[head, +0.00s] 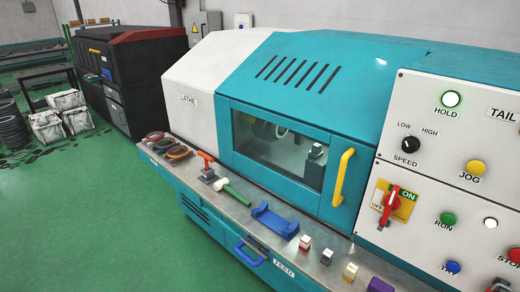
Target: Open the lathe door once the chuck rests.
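The teal lathe door (228,150) is shut, with a dark window (265,150) and a yellow upright handle (342,178) at its right side. Through the window I see a grey round part (282,131), possibly the chuck, and a dark block (316,155). This single picture does not show whether the chuck turns. On the white control panel, the HOLD lamp (450,99) glows white with a green ring. A red rotary switch (389,209) sits on a yellow and green plate marked ON. Neither of my grippers is in view.
A metal ledge (225,203) runs below the door. Open green floor (110,220) lies at left.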

